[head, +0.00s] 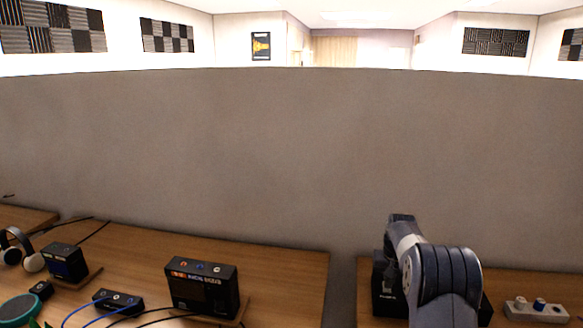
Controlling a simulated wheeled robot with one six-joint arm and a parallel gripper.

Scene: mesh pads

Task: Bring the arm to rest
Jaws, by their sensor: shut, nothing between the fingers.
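My arm (445,275) shows at the lower right in the head view, a dark grey-blue set of rounded links. It rises from the bottom edge, and a narrower part reaches away from me toward the grey partition. I cannot make out any fingertips of my gripper. The arm hides part of a black box (385,290) on the right desk and some of the desk behind it.
A tall grey partition (200,150) stands behind the desks. The left desk (290,262) holds a black device (202,289), a small box (67,262), headphones (33,262) and cables. A white strip with knobs (536,310) lies at the right. A gap separates the desks.

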